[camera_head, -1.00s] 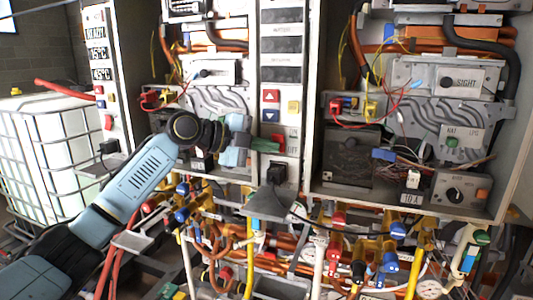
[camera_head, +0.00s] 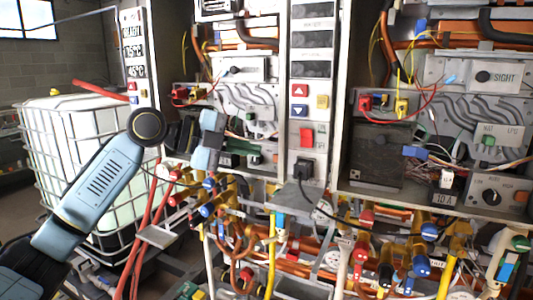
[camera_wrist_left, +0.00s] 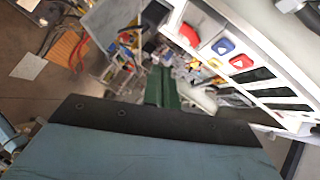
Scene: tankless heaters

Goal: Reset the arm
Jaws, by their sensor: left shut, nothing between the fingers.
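My left arm comes in from the left, and its left gripper (camera_head: 243,147) has its green fingers pointing right, toward the heater's control strip. The fingers are shut and empty. A red rocker switch (camera_head: 306,136) sits on that strip, to the right of the fingertips with a visible gap. In the left wrist view the shut green fingers (camera_wrist_left: 163,88) stand in the middle, and the red switch (camera_wrist_left: 188,34) is up and to the right, apart from them. My right gripper is not in view.
Open heater cabinets with wiring (camera_head: 432,95) fill the right. Pipes and coloured valves (camera_head: 367,216) crowd the space below. A black plug (camera_head: 303,168) sits under the switch. A white caged tank (camera_head: 85,130) stands behind my arm at left.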

